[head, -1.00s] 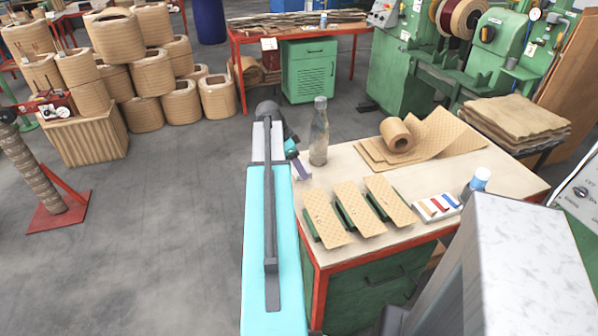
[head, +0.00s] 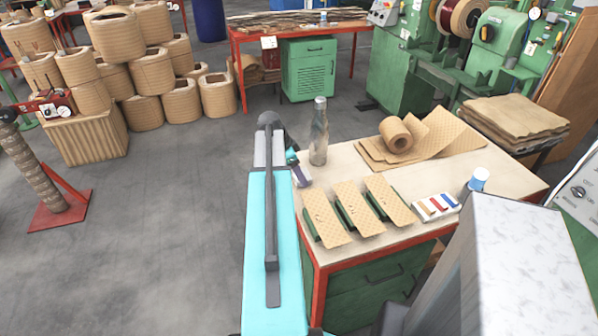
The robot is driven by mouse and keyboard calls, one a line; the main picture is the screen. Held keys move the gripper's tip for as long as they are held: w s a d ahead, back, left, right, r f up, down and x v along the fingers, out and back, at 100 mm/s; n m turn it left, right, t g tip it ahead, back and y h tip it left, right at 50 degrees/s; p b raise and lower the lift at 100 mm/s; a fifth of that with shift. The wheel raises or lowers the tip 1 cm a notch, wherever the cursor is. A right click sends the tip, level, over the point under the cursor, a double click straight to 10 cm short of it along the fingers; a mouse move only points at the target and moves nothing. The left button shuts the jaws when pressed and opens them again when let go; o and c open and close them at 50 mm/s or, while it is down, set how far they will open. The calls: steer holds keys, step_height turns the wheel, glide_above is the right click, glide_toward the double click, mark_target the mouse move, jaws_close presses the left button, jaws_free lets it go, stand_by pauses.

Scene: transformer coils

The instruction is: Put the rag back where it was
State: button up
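I cannot make out a rag in the head view. My gripper (head: 300,176) is partly hidden behind my own arm. It is a small grey-purple shape below a teal wrist part, low over the left edge of the worktable (head: 338,163). Its fingers are too small and too hidden to show whether they are open or shut, or whether they hold anything. A clear bottle (head: 319,135) stands upright on the table just right of my gripper and apart from it in the picture.
On the table are several tan patterned boards (head: 352,210) on green supports, a brown paper roll (head: 399,136) on sheets, a tray of coloured pieces (head: 436,207) and a blue-capped bottle (head: 476,183). Stacked coils (head: 115,40) stand far left. The floor (head: 165,225) left of my arm is clear.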

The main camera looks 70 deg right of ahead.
steer(key=shift+f, duration=0.1)
steer(key=o, duration=0.9)
steer(key=shift+b+v, duration=0.9)
steer(key=shift+v, duration=5.2)
